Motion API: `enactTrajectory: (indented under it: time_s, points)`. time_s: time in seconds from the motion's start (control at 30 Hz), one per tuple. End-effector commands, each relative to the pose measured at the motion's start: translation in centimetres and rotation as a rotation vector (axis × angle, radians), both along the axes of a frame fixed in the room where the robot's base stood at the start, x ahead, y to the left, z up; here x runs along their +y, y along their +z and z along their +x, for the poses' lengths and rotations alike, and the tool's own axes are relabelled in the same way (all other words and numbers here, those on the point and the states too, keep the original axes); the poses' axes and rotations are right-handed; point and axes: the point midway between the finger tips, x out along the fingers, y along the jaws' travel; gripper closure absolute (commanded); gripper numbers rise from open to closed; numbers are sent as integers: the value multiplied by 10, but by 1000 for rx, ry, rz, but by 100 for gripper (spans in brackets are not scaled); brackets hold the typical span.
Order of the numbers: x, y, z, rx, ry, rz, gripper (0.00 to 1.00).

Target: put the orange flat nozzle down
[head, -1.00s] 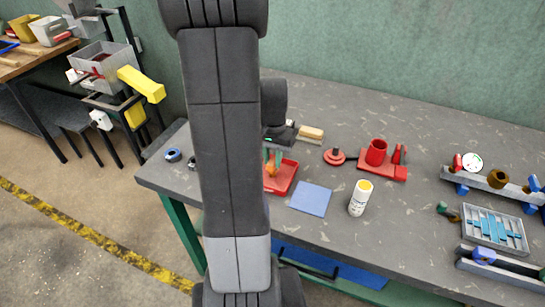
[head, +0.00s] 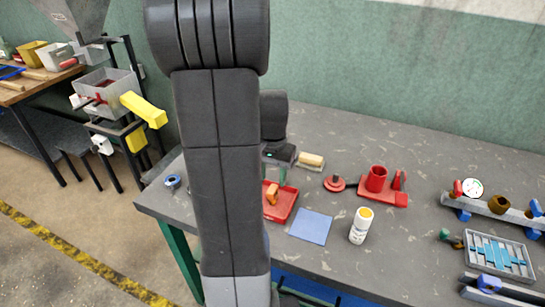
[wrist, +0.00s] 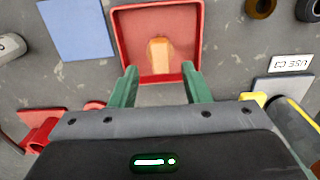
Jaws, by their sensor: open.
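The orange flat nozzle (wrist: 158,55) lies in a red tray (wrist: 122,45) in the wrist view, near the tray wall closest to my gripper. In the head view the nozzle (head: 272,195) also shows in the red tray (head: 287,204), partly hidden by my arm. My gripper (wrist: 160,74) has two green fingers, spread apart and empty. In the wrist view the fingertips appear on either side of the near tray wall, apart from the nozzle. In the head view the gripper is mostly hidden behind my arm.
A blue mat (head: 310,227) lies beside the tray, with a white bottle (head: 361,226) to its right. Metal racks (head: 497,255) occupy the right side of the bench.

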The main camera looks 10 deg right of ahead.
Motion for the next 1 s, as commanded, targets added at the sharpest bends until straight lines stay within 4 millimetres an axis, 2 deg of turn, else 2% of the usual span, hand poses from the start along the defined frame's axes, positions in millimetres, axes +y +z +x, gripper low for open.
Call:
enactTrajectory:
  time_s: [0.03,0.2,0.4,0.53,0.83,1.0]
  points:
    - [0,13,1,-7,0,-1,57]
    - [0,49,1,-4,0,-1,57]
    - [0,74,0,-2,0,0,57]
    - [0,80,0,0,0,0,57]
    - [0,81,0,1,0,1,57]
    - [0,70,0,3,0,1,57]
